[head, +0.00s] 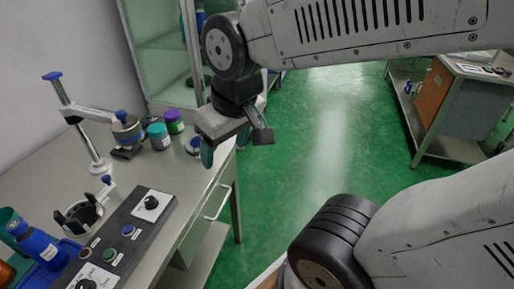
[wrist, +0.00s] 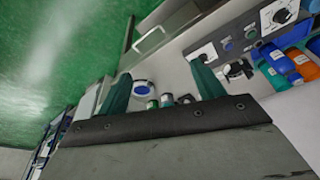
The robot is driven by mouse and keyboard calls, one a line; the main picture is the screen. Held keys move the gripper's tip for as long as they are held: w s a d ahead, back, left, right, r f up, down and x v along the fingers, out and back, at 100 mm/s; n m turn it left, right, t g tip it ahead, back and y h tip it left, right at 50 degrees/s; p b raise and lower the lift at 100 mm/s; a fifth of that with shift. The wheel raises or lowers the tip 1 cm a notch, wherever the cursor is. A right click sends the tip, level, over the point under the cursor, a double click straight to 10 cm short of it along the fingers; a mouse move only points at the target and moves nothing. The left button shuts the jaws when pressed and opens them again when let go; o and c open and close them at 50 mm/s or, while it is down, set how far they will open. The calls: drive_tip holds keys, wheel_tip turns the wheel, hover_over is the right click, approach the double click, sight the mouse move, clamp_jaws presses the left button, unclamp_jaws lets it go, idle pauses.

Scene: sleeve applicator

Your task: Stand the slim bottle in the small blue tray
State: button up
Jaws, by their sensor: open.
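My gripper (head: 226,149) is open and empty, above the right edge of the bench in the head view. Its two teal fingers stand wide apart in the wrist view (wrist: 160,90). A blue bottle (head: 38,243) with a white label is at the lower left, tilted in the picture, far from my gripper. It also shows in the wrist view (wrist: 282,66). I cannot tell surely whether it is the slim bottle. A blue tray-like edge (head: 68,250) shows beside it, partly hidden by the bottle and the control panel.
A black control panel (head: 128,232) lies along the bench front. A post stand (head: 85,135), a teal jar (head: 158,136), a purple-lidded jar (head: 174,122) and a blue-lidded jar (head: 193,146) stand further back. An orange bottle (wrist: 305,66) is beside the blue one.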

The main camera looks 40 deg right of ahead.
drive_tip(key=s+d+r+m+g, duration=0.1)
drive_tip(key=s+d+g, duration=0.1)
drive_tip(key=s, duration=0.5)
drive_tip(key=shift+d+r, duration=0.4)
drive_tip(key=shift+d, duration=0.05)
drive_tip(key=shift+s, duration=0.1)
idle(0.3)
